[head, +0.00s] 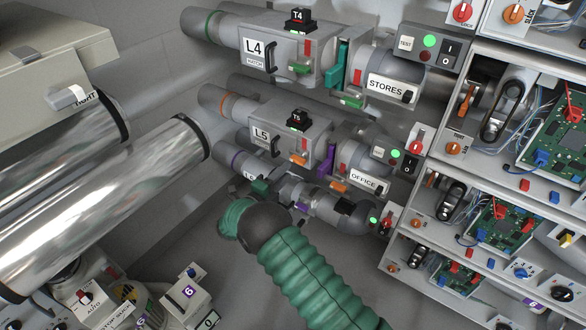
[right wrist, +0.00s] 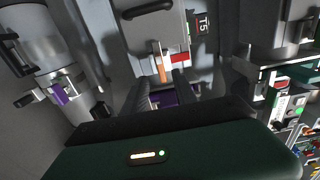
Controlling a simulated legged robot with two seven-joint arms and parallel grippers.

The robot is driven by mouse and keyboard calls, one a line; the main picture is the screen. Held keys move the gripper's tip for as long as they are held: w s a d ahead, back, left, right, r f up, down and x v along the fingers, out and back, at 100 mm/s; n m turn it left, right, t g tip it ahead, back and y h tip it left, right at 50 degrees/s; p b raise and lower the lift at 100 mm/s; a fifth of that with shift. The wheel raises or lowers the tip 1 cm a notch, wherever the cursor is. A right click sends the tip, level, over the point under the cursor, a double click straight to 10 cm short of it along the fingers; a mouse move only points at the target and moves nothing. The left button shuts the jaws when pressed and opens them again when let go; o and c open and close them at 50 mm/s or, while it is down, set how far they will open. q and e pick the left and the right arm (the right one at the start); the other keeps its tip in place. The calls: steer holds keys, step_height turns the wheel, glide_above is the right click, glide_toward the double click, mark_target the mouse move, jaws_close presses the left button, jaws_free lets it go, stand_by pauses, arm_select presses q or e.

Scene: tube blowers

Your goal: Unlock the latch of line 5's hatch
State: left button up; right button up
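Line 5's hatch (head: 285,117) is a grey box on the L5 pipe, with a black handle and a T5 tag. An orange latch tab (head: 298,158) sits at its lower edge. My right gripper (head: 281,179) is just below the hatch, mostly hidden by my own wrist. In the right wrist view the hatch (right wrist: 153,28) is ahead, and the orange latch tab (right wrist: 162,68) stands by the fingertips. My right gripper (right wrist: 162,82) has its fingers apart, one on each side of the tab's lower end. I cannot tell whether they touch it. My left gripper is not in view.
The L4 hatch (head: 285,50) is above, and the L6 pipe (head: 235,162) is close below. A purple plate (head: 326,160) stands right of the hatch. Control boxes (head: 395,155) and open shelves with circuit boards (head: 505,225) are on the right. Large shiny cylinders (head: 110,205) fill the left.

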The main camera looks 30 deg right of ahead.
mark_target(296, 162)
steer(key=x, duration=0.5)
steer(key=shift+w+d+b, duration=0.1)
steer(key=shift+d+b, duration=0.05)
steer(key=shift+b, duration=0.25)
steer(key=shift+c, duration=0.2)
jaws_close()
